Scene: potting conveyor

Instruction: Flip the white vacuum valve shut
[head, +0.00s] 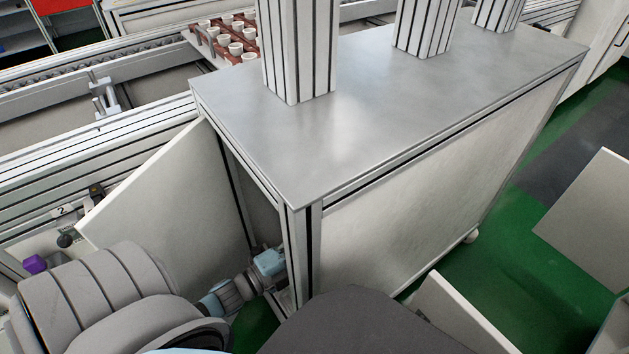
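The white vacuum valve cannot be made out in the head view. A metal-topped cabinet (390,110) stands in the middle, with its pale door (165,195) swung open on the left side. My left arm comes in from the lower left, and its wrist (270,263) with a light blue cap reaches into the doorway beside the front corner post (300,250). My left gripper's fingers are hidden at the cabinet, and what they touch cannot be seen. My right gripper is not in view.
A conveyor frame (100,140) runs along the left and back, with a reddish tray (206,46) of white pots. Beside it are a black knob (66,240), a purple block (35,264) and a label "2" (62,211). Green floor (500,270) and pale panels (590,215) lie at the right.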

